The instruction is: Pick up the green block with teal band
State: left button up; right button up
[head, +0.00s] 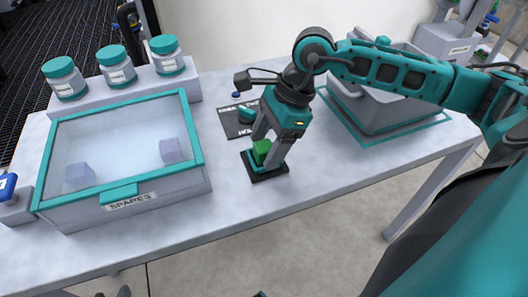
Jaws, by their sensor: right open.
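A green block (262,148) sits on a small black pad with a teal edge (268,176) near the middle of the table. No separate teal band on it can be made out at this size. My right gripper (265,158) points down over it, with one finger on each side of the block. The fingers are open, and whether either touches the block cannot be told. The fingers hide part of the block. My left gripper does not show.
A clear-lidded bin marked SPARES (126,203) with pale blocks inside stands at left. Several teal-lidded jars (117,72) stand behind it. A dark lettered mat (236,128) lies behind the pad, and a grey tote (385,112) stands at right. The table front is clear.

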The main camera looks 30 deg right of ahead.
jog(key=shift+f, duration=0.1)
jog(key=shift+c, duration=0.2)
jog(key=c, duration=1)
